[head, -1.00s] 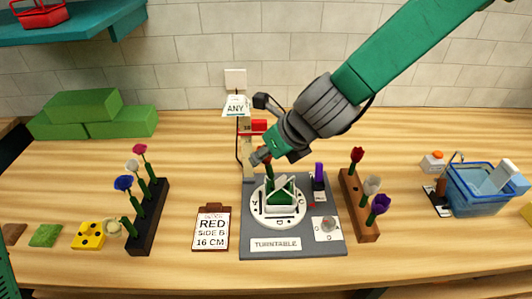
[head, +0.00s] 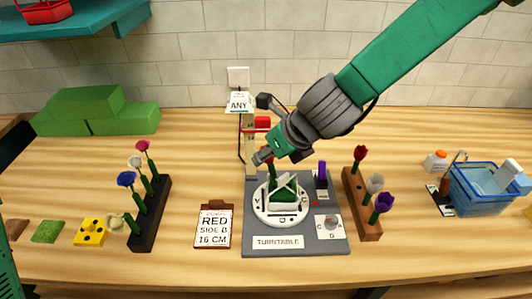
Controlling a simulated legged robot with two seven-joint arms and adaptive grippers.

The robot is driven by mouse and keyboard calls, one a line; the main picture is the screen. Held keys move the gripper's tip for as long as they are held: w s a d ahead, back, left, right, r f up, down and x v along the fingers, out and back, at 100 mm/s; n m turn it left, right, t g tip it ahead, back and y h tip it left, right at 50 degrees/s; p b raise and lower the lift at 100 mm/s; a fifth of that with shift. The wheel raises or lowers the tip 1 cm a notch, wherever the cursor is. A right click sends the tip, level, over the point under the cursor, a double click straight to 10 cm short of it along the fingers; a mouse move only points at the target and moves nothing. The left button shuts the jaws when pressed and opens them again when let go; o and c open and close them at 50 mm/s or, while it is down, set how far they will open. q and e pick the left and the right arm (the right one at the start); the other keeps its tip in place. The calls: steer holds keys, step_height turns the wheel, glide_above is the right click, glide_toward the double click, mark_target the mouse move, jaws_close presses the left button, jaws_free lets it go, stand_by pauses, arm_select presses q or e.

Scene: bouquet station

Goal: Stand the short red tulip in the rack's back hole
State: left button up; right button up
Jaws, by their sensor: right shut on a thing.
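My right gripper (head: 264,157) is shut over the back of the turntable. A green stem with a little red at its top (head: 271,166) hangs from it, apparently the short red tulip; the fingers hide most of its head. Below is the round white turntable (head: 262,216) with a white and green holder (head: 284,198) on it; I cannot tell whether the stem's lower end touches it. A brown rack (head: 370,230) at right holds a red, a white and a purple flower. A black rack (head: 145,240) at left holds several flowers. My left gripper is out of view.
A card (head: 213,227) reading RED, SIDE B, 16 CM lies left of the grey turntable base (head: 335,246). A post with an ANY sign (head: 239,104) stands behind. A blue basket (head: 487,196) is at right, green blocks (head: 95,112) at back left.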

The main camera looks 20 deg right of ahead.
steer(key=shift+f+b, duration=0.9)
steer(key=shift+f, duration=0.35)
stand_by(2.2)
stand_by(0.6)
steer(key=o, duration=0.9)
steer(key=shift+o, duration=0.2)
steer(key=shift+d, duration=0.1)
steer(key=p+v, duration=0.4)
steer(key=v, duration=0.2)
steer(key=shift+r, duration=0.25)
stand_by(0.4)
steer(key=shift+s, duration=0.15)
steer(key=o, duration=0.6)
steer(key=shift+c, duration=0.2)
